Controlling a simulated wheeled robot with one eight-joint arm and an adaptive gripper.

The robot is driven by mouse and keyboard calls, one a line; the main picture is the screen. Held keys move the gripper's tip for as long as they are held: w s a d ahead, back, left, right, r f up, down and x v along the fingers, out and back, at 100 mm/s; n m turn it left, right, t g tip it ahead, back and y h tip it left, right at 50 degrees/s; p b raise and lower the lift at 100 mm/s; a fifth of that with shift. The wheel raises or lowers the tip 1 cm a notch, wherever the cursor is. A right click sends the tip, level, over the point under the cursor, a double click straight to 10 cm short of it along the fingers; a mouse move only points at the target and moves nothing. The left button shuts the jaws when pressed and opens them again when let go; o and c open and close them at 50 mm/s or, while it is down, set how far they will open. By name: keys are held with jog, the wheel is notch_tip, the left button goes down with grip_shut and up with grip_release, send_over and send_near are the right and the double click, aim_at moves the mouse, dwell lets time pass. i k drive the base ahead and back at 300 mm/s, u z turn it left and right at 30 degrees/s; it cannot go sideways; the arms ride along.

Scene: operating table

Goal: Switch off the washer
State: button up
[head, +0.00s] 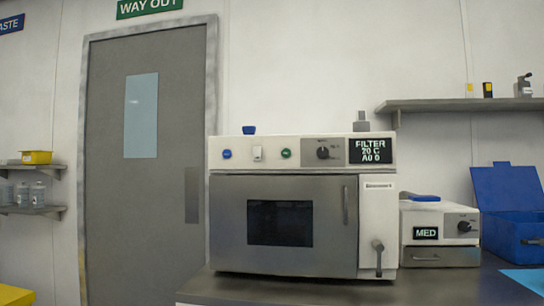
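The washer (290,205) is a large white and grey box machine on the dark counter, in the middle of the head view. Its front door (228,225) with a dark window looks shut and has a vertical handle (346,205). Along the top panel are a blue button (227,154), a white switch (257,153), a green button (286,153) and a black knob (322,152). The lit display (370,150) reads "FILTER 20 C A0 0". A grey lever (378,258) hangs on its lower right. My gripper is not in view.
A smaller white device (439,232) with a lit "MED" display stands right of the washer, beside an open blue box (510,233). The counter (430,288) is clear in front. A grey door (110,210) and a shelf (25,210) with bottles are left.

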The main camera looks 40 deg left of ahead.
aim_at(257, 150)
jog(key=u, duration=1.85)
